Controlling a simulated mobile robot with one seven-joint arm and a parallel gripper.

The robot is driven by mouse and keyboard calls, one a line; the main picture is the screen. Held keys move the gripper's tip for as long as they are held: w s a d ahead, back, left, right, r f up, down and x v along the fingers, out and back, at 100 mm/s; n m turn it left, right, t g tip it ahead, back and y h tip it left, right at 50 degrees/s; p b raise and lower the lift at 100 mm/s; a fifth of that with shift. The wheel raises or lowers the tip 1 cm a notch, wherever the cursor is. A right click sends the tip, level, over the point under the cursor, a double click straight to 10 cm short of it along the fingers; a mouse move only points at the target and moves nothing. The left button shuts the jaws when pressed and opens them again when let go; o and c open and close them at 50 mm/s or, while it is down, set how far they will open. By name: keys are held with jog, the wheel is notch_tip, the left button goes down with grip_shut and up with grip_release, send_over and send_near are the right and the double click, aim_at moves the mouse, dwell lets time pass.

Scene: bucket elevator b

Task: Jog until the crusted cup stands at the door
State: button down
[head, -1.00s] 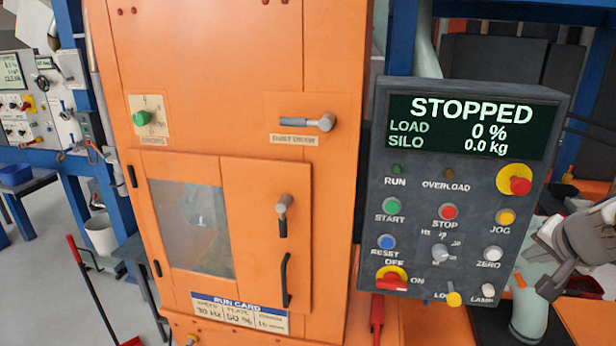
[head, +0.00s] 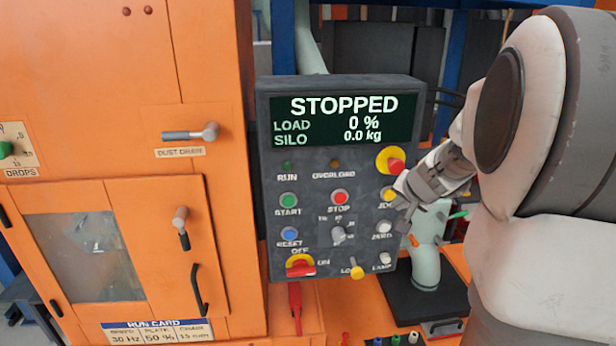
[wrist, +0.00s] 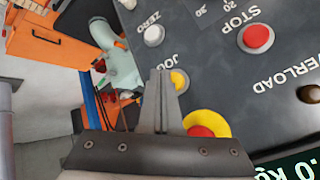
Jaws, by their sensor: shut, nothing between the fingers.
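The grey control box (head: 268,150) reads STOPPED, load 0 %, silo 0.0 kg. Its yellow JOG button (head: 386,194) is partly covered by my gripper (head: 400,198), which is shut and empty. In the wrist view the fingertips (wrist: 161,76) lie just beside the JOG button (wrist: 179,79); I cannot tell whether they touch it. The orange elevator casing has a shut door (head: 188,270) with a window (head: 85,258). The window is hazy, and I cannot make out a crusted cup behind it.
The red and yellow emergency stop (head: 392,161) is just above my gripper, and the white ZERO button (head: 382,228) just below. The green START (head: 288,200) and red STOP (head: 340,198) are to the left. A pale green machine (head: 427,250) stands behind to the right.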

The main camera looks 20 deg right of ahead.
jog(key=shift+w+d, duration=0.1)
jog(key=shift+w, duration=0.4)
jog(key=shift+w, duration=0.1)
dwell(1.6)
jog(key=shift+w+d, duration=0.1)
jog(key=shift+w, duration=0.2)
jog(key=shift+w+d+p, duration=0.1)
jog(key=shift+w+p, duration=0.2)
jog(key=shift+w, duration=0.1)
dwell(0.7)
jog(key=shift+s, duration=0.1)
jog(key=shift+s+b, duration=0.7)
jog(key=shift+b, duration=0.1)
